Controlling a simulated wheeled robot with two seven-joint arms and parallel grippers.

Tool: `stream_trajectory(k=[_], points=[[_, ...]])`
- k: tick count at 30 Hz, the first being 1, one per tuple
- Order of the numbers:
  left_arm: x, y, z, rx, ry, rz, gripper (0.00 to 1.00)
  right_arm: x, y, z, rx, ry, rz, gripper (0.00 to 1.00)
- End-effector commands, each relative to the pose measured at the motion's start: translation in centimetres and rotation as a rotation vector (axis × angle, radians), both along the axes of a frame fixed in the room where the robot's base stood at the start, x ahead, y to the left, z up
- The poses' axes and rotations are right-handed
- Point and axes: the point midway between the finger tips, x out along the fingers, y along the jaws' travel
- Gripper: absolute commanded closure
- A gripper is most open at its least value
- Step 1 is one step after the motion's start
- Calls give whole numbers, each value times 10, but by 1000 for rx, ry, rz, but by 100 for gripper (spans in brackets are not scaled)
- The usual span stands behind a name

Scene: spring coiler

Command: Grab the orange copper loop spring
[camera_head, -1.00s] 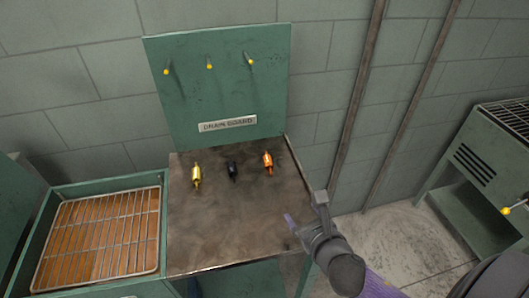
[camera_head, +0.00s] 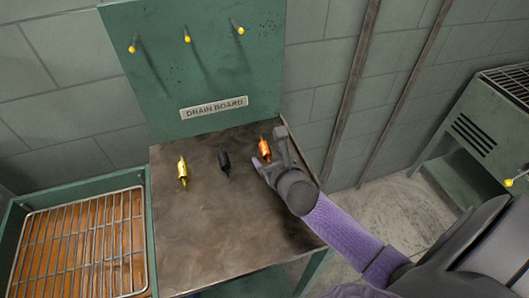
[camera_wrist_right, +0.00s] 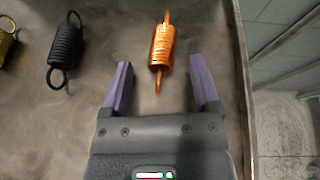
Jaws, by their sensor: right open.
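The orange copper loop spring (camera_head: 264,149) lies on the metal table top (camera_head: 215,225), toward its right back part. My right gripper (camera_head: 268,153) is close to it, reaching in from the lower right. In the right wrist view the spring (camera_wrist_right: 162,47) lies ahead of the open right gripper (camera_wrist_right: 161,82), roughly centred between the two purple fingers. Its near end loop reaches in between the fingertips, and nothing is gripped. My left gripper is not in view.
A black spring (camera_head: 224,162) and a yellow spring (camera_head: 182,171) lie left of the orange one. A green back panel (camera_head: 200,65) with yellow-tipped pegs and a "DRAIN BOARD" label stands behind. A wire rack (camera_head: 80,245) sits at left. The table front is bare.

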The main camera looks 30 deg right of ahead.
Motion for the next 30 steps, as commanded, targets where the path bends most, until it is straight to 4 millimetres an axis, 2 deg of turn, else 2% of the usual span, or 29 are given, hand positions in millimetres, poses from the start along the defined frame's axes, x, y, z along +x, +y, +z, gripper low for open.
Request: stream_trajectory(k=[5,16,27,30], points=[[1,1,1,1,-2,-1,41,0,0,1,0,1,0,21],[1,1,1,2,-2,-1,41,0,0,1,-1,1,0,100],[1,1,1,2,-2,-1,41,0,0,1,-1,0,-1,100],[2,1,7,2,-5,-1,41,0,-1,11,-3,-1,0,100]])
